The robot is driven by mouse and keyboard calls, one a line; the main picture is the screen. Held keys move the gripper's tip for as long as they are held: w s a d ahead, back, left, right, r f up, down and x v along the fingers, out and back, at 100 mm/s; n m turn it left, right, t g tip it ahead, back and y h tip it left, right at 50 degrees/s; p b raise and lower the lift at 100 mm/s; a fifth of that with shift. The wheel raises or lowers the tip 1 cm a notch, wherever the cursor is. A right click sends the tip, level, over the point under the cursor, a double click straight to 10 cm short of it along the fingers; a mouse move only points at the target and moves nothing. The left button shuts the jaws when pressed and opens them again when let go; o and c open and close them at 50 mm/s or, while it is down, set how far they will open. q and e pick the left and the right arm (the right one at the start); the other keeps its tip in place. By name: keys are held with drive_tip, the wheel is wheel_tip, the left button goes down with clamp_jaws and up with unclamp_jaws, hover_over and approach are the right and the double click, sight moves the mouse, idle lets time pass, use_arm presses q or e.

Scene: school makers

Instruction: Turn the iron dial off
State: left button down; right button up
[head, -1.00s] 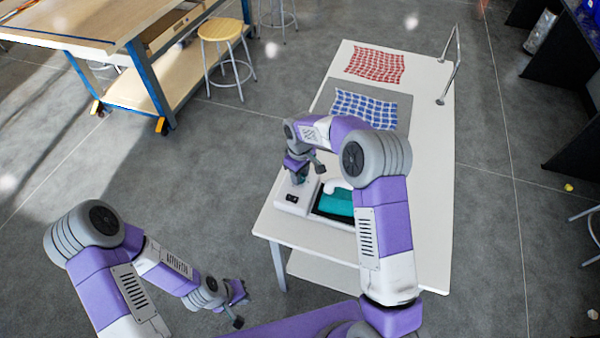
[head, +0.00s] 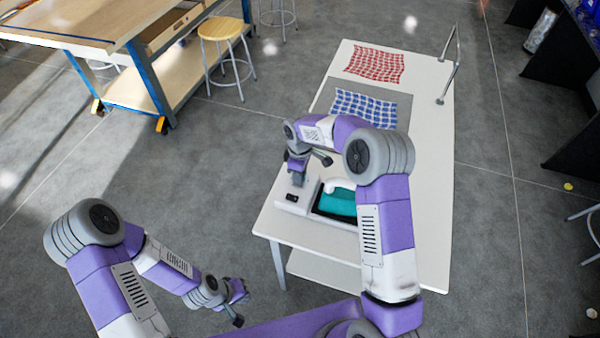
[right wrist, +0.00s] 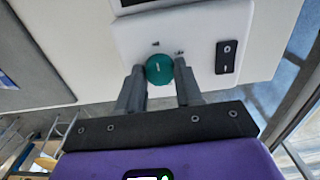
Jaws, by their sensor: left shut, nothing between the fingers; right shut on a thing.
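The green round iron dial (right wrist: 159,69) has a pale mark on its face and sits on a white station. In the right wrist view the two fingers of my right gripper (right wrist: 159,78) stand on either side of the dial and are shut on it. In the head view my right gripper (head: 298,180) points down at the white station (head: 277,201) and hides the dial. The teal iron (head: 338,202) with a white handle rests beside it on a dark base. My left gripper (head: 240,306) is shut and empty, low beside the table.
A black rocker switch (right wrist: 226,56) is near the dial. The white table (head: 420,225) also bears a blue checked cloth (head: 364,107), a red checked cloth (head: 375,65) and a metal rail (head: 450,75). A stool (head: 222,30) and workbench stand at the back left.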

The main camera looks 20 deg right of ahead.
drive_tip(key=o, duration=1)
drive_tip(key=shift+o, duration=0.2)
wheel_tip(320, 180, up, 8)
drive_tip(key=shift+f, duration=0.2)
drive_tip(key=shift+p, duration=0.3)
